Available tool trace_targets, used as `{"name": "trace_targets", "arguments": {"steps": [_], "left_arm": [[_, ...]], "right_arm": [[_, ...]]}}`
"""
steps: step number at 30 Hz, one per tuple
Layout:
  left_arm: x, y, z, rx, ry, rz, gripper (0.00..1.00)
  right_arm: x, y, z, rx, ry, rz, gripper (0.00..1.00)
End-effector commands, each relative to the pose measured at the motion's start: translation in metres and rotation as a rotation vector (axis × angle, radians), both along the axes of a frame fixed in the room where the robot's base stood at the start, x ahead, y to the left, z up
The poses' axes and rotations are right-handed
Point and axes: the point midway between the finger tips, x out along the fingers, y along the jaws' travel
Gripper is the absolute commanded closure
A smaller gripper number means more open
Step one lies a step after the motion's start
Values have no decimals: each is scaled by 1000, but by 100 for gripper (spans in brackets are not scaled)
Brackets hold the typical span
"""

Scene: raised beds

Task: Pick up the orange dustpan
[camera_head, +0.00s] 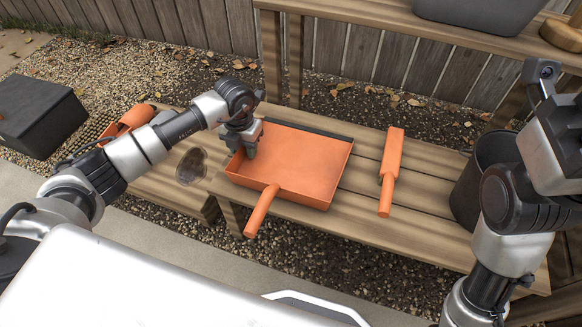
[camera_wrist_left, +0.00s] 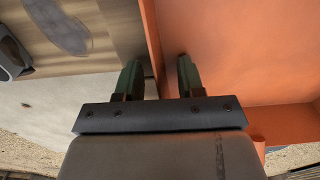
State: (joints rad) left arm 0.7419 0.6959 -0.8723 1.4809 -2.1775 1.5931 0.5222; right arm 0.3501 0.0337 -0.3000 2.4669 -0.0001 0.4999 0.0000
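The orange dustpan (camera_head: 300,155) lies on a slatted wooden bench (camera_head: 350,212), its open tray facing up and its round handle (camera_head: 262,210) pointing toward me over the front edge. My left gripper (camera_head: 243,150) is down at the tray's left side. In the left wrist view, the fingers of the left gripper (camera_wrist_left: 160,75) stand apart on either side of the dustpan's left wall (camera_wrist_left: 153,45), with gaps showing. The dustpan's floor (camera_wrist_left: 235,60) fills the right of that view. My right gripper (camera_head: 541,80) is raised at the right edge; its fingers are not clear.
An orange brush-like tool (camera_head: 391,165) lies right of the dustpan. A dark bucket (camera_head: 468,190) stands at the bench's right end, partly behind my right arm. Another orange object (camera_head: 130,118) lies at the left. A black box (camera_head: 38,115) stands far left. A higher shelf (camera_head: 370,12) runs behind.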

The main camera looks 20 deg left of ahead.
Motion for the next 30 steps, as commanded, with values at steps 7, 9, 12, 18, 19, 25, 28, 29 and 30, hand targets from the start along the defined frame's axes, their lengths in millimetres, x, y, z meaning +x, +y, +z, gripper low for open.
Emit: {"name": "trace_targets", "arguments": {"steps": [7, 9, 12, 18, 19, 25, 28, 29, 30], "left_arm": [[0, 0, 1, 0, -1, 0, 69], [0, 0, 1, 0, -1, 0, 80], [0, 0, 1, 0, -1, 0, 95], [0, 0, 1, 0, -1, 0, 100], [1, 0, 1, -2, -2, 0, 100], [1, 0, 2, -2, -2, 0, 100], [1, 0, 5, -2, -3, 0, 100], [1, 0, 7, -2, -3, 0, 100], [1, 0, 10, -1, -3, 0, 100]], "right_arm": [[0, 0, 1, 0, 0, 0, 57], [0, 0, 1, 0, 0, 0, 57], [0, 0, 1, 0, 0, 0, 57], [0, 0, 1, 0, 0, 0, 57], [0, 0, 1, 0, 0, 0, 57], [0, 0, 1, 0, -1, 0, 57], [-1, 0, 4, 1, -4, 1, 57], [-1, 0, 5, 1, -5, 2, 57], [-1, 0, 6, 3, -6, 2, 57]]}}
